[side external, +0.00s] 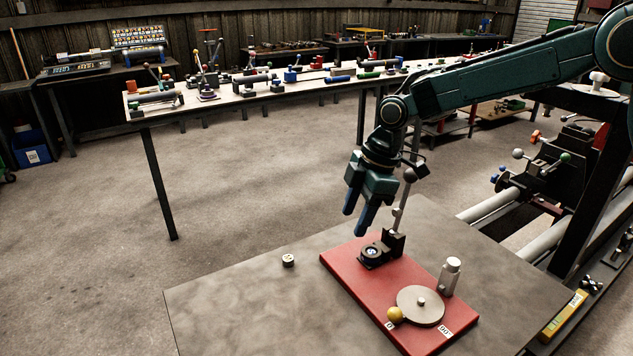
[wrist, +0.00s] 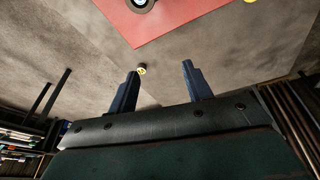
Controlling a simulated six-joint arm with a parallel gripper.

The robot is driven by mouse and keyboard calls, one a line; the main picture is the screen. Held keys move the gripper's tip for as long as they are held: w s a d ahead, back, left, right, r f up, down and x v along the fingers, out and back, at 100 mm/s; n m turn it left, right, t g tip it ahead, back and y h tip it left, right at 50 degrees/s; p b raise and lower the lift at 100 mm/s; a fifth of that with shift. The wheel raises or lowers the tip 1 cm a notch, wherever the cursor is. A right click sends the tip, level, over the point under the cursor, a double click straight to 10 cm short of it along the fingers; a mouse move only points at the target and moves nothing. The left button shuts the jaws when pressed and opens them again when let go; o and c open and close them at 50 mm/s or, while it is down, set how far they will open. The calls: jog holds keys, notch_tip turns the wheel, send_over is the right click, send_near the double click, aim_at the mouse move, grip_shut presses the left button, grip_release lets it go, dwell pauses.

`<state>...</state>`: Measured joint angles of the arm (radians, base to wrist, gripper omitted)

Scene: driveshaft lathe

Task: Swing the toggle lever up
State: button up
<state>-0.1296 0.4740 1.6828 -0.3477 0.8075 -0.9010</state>
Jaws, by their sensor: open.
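In the wrist view my open fingers (wrist: 160,70) show, but the lever is not visible.
A small round piece (side external: 288,260) sits on the grey table (side external: 240,300), whose left side is mostly clear.

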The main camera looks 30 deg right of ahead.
jog(key=shift+a+f+h, duration=0.7)
jog(key=shift+f+h, duration=0.6)
jog(key=shift+f, duration=0.3)
jog(key=shift+a+f+h, duration=0.7)
jog(key=shift+f+h, duration=0.6)
jog(key=shift+f, duration=0.3)
jog(key=shift+a+f+h, duration=0.7)
jog(key=shift+f+h, duration=0.6)
jog(key=shift+f, duration=0.3)
jog(key=v, duration=1.3)
jog(key=s+d+r+m+t+y, duration=0.1)
jog(key=s+d+r+m, duration=0.25)
jog(key=d+r, duration=0.45)
jog(key=s+d+r+m+t+y, duration=0.1)
jog(key=s+d+r+m, duration=0.3)
jog(key=d, duration=0.6)
jog(key=s+d+f+m+t+y, duration=0.1)
jog(key=s+d+m, duration=0.1)
jog(key=s, duration=0.8)
jog(key=s+d+f+m+t+y, duration=0.1)
jog(key=s+d+m, duration=0.2)
jog(key=s, duration=0.8)
jog(key=shift+f+m+y, duration=0.3)
jog(key=shift+m+y, duration=0.1)
jog(key=shift+m, duration=0.65)
